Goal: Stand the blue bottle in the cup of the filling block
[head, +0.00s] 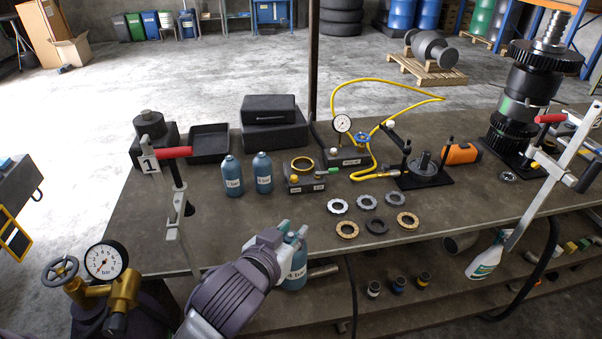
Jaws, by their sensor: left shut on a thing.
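My left gripper (289,233) is shut on a blue bottle (298,262) with a white label. The bottle looks roughly upright near the front edge of the bench, partly hidden behind the gripper. A low dark block with a brass ring on top (303,182), which looks like the filling block with its cup, sits on the bench beyond the gripper. No bottle stands in its ring. Two more blue bottles, one (232,176) and another (263,173), stand upright to the left of the block. My right gripper is not in view.
A gauge block (347,155) with a yellow hose stands behind right of the block. Several flat rings (367,202) lie to its right. A red-handled clamp (173,153) rises at the left bench edge. Bare bench (270,210) lies between gripper and block.

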